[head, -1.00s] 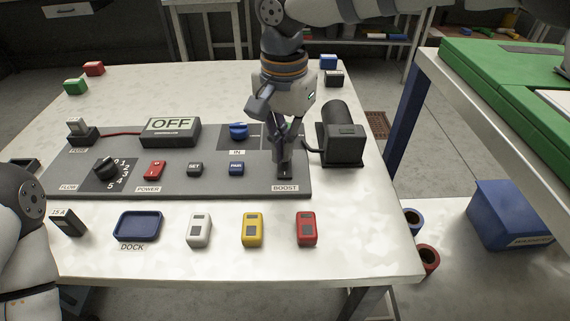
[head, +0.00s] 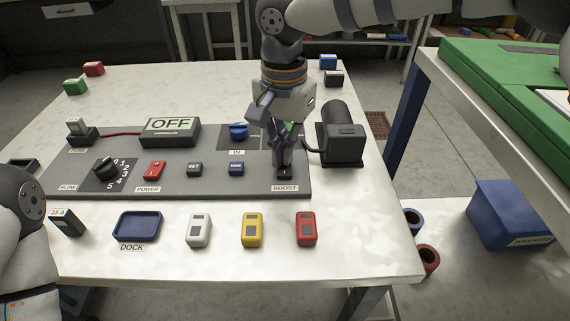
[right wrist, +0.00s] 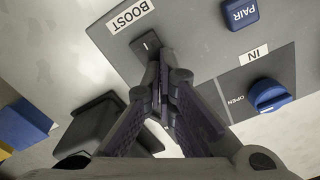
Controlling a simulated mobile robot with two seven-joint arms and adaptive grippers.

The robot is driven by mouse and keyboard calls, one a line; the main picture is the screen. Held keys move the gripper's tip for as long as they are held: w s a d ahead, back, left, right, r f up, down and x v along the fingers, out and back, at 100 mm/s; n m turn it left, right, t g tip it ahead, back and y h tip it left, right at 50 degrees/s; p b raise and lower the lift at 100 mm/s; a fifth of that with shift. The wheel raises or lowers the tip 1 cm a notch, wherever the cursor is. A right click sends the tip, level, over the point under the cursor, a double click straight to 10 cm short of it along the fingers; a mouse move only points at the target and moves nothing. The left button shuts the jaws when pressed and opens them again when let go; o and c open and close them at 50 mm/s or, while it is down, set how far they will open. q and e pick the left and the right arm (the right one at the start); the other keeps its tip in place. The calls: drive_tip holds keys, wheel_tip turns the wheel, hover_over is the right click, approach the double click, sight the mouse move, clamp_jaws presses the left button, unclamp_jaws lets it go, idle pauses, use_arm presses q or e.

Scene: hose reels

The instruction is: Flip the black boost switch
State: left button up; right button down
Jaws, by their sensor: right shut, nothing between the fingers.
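The black boost switch (head: 284,173) sits at the right end of the grey panel (head: 220,184), just above its BOOST label. In the right wrist view the switch (right wrist: 145,44) is a dark rocker next to the label. My right gripper (head: 284,165) is shut and empty, pointing down with its fingertips at the switch. In the right wrist view the fingertips (right wrist: 160,58) meet right beside the switch and cover part of it. I cannot tell whether they touch it, or which way it is set. My left gripper is not in view.
A black motor-like unit (head: 343,145) stands close right of my right gripper. A blue IN valve knob (head: 238,131) and a blue PAIR button (head: 236,168) lie to its left. A display (head: 170,131) reads OFF. White, yellow and red (head: 306,229) blocks stand along the front.

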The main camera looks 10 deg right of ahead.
drive_tip(key=shift+r+p, duration=0.7)
drive_tip(key=shift+r, duration=2.7)
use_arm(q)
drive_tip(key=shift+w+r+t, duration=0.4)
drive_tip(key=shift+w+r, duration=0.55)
use_arm(e)
drive_tip(key=shift+f, duration=0.1)
